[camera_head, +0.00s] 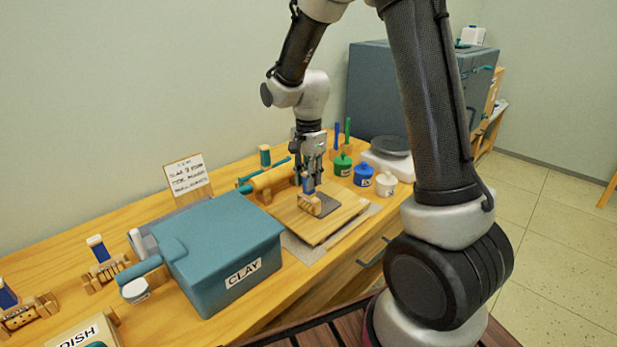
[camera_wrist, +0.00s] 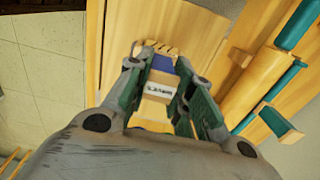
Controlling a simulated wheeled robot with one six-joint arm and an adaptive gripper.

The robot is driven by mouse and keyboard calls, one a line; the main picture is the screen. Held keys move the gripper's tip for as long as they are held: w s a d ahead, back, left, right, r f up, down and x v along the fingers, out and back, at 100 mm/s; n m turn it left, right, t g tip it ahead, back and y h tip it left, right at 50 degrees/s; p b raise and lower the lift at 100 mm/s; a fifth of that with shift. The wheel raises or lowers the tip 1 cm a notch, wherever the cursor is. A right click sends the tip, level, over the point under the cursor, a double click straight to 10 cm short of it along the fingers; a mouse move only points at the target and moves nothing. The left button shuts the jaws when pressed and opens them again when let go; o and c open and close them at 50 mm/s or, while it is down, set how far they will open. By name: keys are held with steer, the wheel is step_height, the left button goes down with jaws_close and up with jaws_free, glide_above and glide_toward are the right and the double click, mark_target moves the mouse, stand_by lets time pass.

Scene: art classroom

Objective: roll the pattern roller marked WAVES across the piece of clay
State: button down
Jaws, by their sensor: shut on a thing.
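My gripper (camera_head: 308,177) is shut on the blue handle of a small pattern roller (camera_head: 309,205). The roller has a light wooden body and is at the left part of the dark grey piece of clay (camera_head: 328,204). I cannot tell whether it touches the clay. The clay lies flat on a wooden board (camera_head: 300,225). In the wrist view my gripper (camera_wrist: 160,78) has a finger on each side of the roller (camera_wrist: 162,64). A pale label shows between them, but its word is too blurred to read.
A teal box marked CLAY (camera_head: 225,250) stands left of the board. Two other rollers (camera_head: 107,270) (camera_head: 28,313) rest at the far left. A rolling pin (camera_head: 272,180) lies behind the board. Green (camera_head: 343,166), blue (camera_head: 364,176) and white (camera_head: 386,185) jars stand at the right.

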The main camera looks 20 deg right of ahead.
step_height(320, 180, up, 8)
steer(key=shift+f, duration=0.25)
steer(key=shift+r, duration=0.3)
stand_by(0.6)
